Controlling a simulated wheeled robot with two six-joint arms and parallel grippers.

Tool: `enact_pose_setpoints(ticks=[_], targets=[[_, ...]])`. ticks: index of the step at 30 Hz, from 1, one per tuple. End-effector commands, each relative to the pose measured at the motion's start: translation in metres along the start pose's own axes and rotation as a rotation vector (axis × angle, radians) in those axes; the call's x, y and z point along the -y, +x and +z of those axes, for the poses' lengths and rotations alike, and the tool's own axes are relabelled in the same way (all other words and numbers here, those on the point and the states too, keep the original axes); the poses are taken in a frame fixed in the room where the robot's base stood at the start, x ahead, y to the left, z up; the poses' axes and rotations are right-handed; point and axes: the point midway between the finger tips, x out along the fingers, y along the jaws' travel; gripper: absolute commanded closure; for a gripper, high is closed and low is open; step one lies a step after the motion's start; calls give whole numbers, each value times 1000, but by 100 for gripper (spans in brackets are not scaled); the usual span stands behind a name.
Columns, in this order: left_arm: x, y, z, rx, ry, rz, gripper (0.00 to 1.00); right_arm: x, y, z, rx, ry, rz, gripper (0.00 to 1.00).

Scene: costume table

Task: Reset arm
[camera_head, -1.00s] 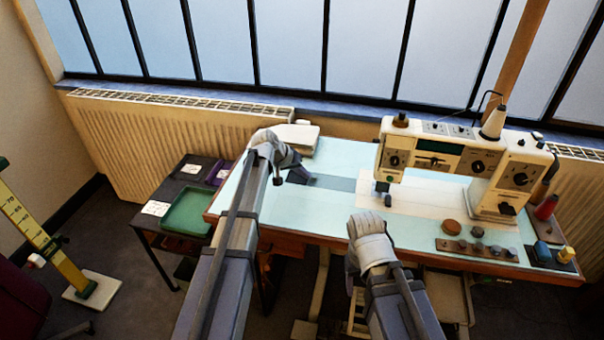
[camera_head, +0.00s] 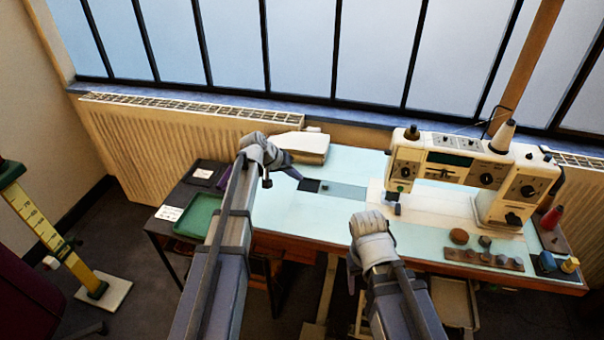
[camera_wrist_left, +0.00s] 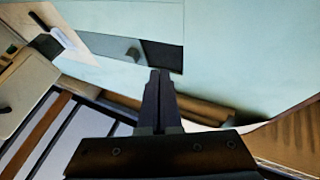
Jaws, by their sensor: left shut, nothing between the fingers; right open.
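My left gripper (camera_head: 297,177) is over the back left part of the pale blue table (camera_head: 285,215), near the dark end of a grey strip (camera_head: 345,190). In the left wrist view its fingers (camera_wrist_left: 160,75) are together with nothing between them. The strip (camera_wrist_left: 110,45) and a small dark knob on it (camera_wrist_left: 133,54) lie just beyond the fingertips. My right gripper (camera_head: 370,226) is at the table's front edge, left of the row of round weights. Its wrist housing shows, and its fingers are mostly hidden. I see no object held by it.
A sewing machine (camera_head: 455,160) stands at the table's right. A green tray (camera_head: 199,216) sits on a dark side table. A radiator (camera_head: 165,150) is behind.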

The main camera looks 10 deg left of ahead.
Motion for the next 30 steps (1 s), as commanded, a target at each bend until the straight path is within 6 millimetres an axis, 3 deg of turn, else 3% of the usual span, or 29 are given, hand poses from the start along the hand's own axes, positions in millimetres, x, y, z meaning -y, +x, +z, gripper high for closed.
enact_pose_setpoints(ticks=[1,7,20,23,26,30], targets=[[-4,-17,-2,0,-1,0,100,-2,-16,1,0,0,0,38],[-2,-43,-1,1,-1,0,100,-3,-36,2,0,1,0,38],[-6,-47,6,14,7,-3,100,-4,-39,2,0,1,0,38],[-32,-46,32,74,38,-21,100,-4,-44,3,0,1,0,38],[-72,-47,81,184,94,-67,100,-5,-54,3,0,1,0,38],[-122,-63,164,358,191,-181,100,-6,-68,4,0,0,0,38]])
